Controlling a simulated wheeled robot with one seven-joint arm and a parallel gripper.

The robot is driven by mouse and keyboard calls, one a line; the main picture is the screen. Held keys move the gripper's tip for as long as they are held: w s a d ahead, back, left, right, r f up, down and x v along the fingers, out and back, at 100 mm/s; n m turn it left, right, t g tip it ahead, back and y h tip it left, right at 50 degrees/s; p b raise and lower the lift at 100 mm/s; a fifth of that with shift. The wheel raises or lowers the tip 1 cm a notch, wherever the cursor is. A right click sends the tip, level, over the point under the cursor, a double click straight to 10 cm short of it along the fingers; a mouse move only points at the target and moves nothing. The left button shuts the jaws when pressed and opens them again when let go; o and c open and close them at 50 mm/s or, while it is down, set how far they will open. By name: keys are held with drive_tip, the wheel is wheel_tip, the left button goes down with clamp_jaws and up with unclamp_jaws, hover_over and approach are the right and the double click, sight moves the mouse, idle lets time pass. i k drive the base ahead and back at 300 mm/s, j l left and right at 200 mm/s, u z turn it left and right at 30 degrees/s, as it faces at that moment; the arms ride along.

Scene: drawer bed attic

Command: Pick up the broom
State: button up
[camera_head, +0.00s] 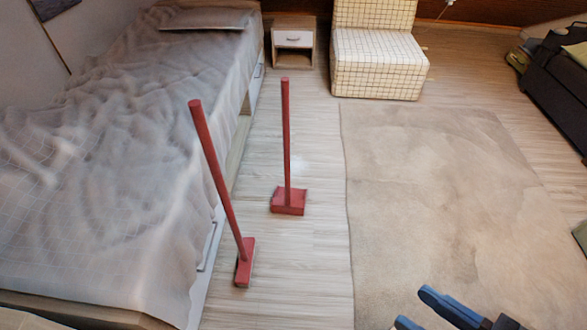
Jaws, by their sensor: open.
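A red long-handled tool with a narrow head, which looks like the broom (221,186), stands on the floor beside the bed. Its handle tilts to the left over the bed's edge, and its head is on the floor. A second red tool with a wider, box-like head, perhaps a dustpan (287,150), stands nearly upright just behind and to its right. My gripper (413,306) shows at the bottom right with blue fingers, apart and empty. It is well to the right of both tools and partly cut off by the frame's edge.
A bed (150,120) with a rumpled grey cover fills the left side. A small nightstand (293,42) and a checkered chair (378,64) stand at the back. A beige rug (430,180) covers the right floor. A dark sofa (560,70) is at the far right. Floor between tools and rug is clear.

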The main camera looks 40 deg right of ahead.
sight(247, 246)
drive_tip(key=l+u, duration=0.1)
drive_tip(key=u, duration=0.7)
drive_tip(key=l+u, duration=1.05)
drive_tip(key=k+l, duration=0.1)
drive_tip(key=l, duration=0.25)
drive_tip(key=k+l, duration=0.1)
drive_tip(key=l, duration=0.25)
drive_tip(key=k+l+u, duration=0.1)
drive_tip(key=l, duration=0.3)
